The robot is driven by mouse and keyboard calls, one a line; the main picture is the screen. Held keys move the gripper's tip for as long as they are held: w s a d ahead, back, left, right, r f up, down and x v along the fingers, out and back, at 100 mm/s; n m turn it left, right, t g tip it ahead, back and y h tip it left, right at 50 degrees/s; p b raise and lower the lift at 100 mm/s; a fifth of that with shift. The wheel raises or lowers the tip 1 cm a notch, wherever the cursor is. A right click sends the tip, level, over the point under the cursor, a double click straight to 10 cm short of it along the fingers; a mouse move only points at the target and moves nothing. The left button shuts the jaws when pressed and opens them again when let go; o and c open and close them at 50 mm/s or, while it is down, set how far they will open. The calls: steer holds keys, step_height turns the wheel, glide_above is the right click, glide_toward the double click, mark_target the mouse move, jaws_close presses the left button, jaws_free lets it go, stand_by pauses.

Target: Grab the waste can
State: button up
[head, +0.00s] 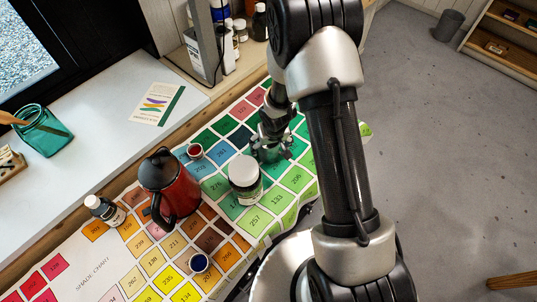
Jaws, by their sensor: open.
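A small dark grey can (447,25), which looks like the waste can, stands upright on the floor at the far upper right in the head view. It is beside a wooden shelf. My gripper (272,150) is over the shade chart on the table, behind the white-lidded jar. It is open and appears empty. It is far to the left of the can.
A red kettle (169,187), a white-lidded jar (245,181), a dark bottle (104,211) and small paint pots stand on the shade chart (75,262). A wooden shelf (505,40) is at the far right. The grey floor (450,170) between is clear.

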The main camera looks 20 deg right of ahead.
mark_target(268, 147)
steer(key=x, duration=0.1)
steer(key=b+x, duration=0.1)
steer(key=x, duration=0.1)
steer(key=b+x, duration=0.1)
steer(key=x, duration=0.1)
steer(key=shift+w+a+f, duration=0.1)
steer(key=shift+w+a, duration=0.05)
steer(key=shift+w, duration=0.15)
steer(key=shift+c, duration=0.2)
steer(key=c, duration=1.3)
steer(key=shift+c, duration=0.9)
steer(key=shift+r, duration=0.25)
